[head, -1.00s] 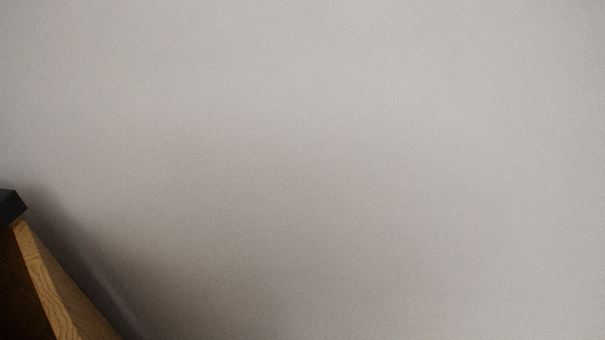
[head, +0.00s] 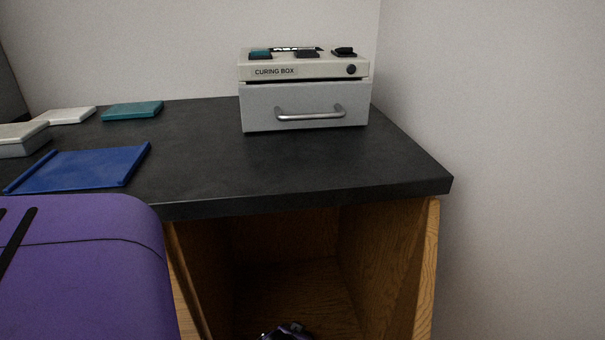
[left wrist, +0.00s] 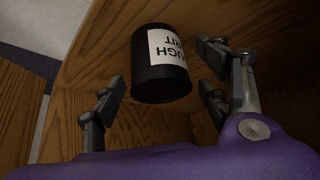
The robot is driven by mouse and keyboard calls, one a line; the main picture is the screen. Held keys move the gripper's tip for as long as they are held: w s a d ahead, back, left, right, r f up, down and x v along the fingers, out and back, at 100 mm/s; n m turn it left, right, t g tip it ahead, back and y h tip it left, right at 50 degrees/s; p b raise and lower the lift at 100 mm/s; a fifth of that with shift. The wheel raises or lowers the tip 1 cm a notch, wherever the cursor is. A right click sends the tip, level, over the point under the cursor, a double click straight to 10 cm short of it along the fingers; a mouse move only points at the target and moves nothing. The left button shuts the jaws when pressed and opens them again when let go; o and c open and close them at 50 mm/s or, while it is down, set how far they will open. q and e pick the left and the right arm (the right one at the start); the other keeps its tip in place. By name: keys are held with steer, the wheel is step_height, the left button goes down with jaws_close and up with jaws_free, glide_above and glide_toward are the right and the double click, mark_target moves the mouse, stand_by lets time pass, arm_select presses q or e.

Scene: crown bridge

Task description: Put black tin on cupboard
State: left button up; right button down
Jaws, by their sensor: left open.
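In the left wrist view, a black tin (left wrist: 158,86) with a white label reading upside down, partly "GRIT", is in front of a wooden surface. My left gripper (left wrist: 158,90) is open, with its fingers on either side of the tin's near end; I cannot tell whether they touch it. In the head view, the wooden cupboard (head: 427,270) is open at the front under a dark top (head: 300,175). A small dark and purple part, likely my left gripper (head: 287,333), shows low in its opening. The tin is not visible there. My right gripper is not in view.
On the dark top stand a curing box (head: 305,105), a blue tray (head: 85,168), a teal box (head: 132,110) and pale boxes (head: 22,138) at left. The front right of the top is clear. A wall (head: 500,150) stands at right.

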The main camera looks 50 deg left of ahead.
arm_select(q)
steer(key=p+v, duration=0.5)
steer(key=v, duration=0.6)
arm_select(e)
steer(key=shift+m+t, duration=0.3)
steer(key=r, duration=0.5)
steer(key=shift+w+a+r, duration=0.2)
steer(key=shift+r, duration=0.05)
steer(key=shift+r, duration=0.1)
